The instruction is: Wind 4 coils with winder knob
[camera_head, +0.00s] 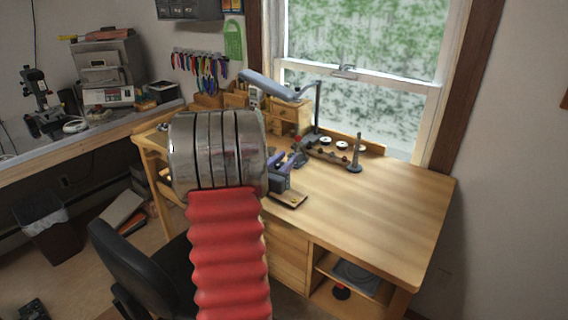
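A small dark device with purple-blue parts (281,172), possibly the winder, stands on the wooden workbench (385,210) just right of my arm. A flat plate (290,199) lies at its front. Its knob and any coils are too small to tell. My arm, a red ribbed sleeve and a metal cylinder, rises in front of the bench and covers its left part. My gripper does not show; the cylinder may hide it.
A blue-grey desk lamp (270,86) reaches over small wooden drawers (289,113). A black chair (140,270) stands front left. The bench's right half is clear.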

